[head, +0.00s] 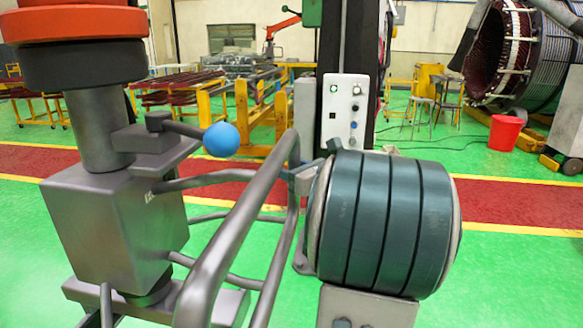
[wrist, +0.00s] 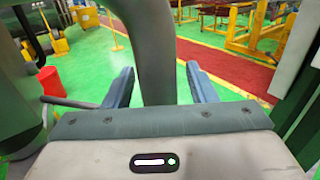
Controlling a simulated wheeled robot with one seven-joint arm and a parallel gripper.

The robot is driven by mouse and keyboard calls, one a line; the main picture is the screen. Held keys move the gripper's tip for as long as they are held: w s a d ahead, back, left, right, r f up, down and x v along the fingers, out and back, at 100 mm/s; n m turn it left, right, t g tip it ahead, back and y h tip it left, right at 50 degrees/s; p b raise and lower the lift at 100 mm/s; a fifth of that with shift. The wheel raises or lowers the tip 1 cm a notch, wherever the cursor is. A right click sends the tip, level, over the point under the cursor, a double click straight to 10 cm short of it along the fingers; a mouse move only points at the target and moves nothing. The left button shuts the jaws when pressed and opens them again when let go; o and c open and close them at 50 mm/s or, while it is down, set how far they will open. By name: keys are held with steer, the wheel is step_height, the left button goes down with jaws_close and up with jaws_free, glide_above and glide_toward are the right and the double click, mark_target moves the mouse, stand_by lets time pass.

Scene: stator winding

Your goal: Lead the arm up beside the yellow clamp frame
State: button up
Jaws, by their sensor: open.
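In the head view yellow frame pieces (head: 212,112) stand beyond the red floor strip. I cannot tell which of them is the clamp frame. Yellow framing also shows at the upper right of the wrist view (wrist: 248,36), well apart from my gripper. My gripper (wrist: 160,76) is open, its two blue-grey fingers spread. A thick grey tube (wrist: 148,50) rises between the fingers in that view. I cannot tell whether it touches them. No object is gripped.
At the left of the head view stands a grey machine (head: 115,225) with curved grey rails (head: 235,235) and a blue ball knob (head: 221,139). A control panel (head: 345,110) stands behind. A red bucket (head: 506,133) and a large stator (head: 520,55) are at the right. Green floor lies open between.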

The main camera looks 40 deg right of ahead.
jaws_close()
stand_by(1.2)
stand_by(0.3)
stand_by(1.7)
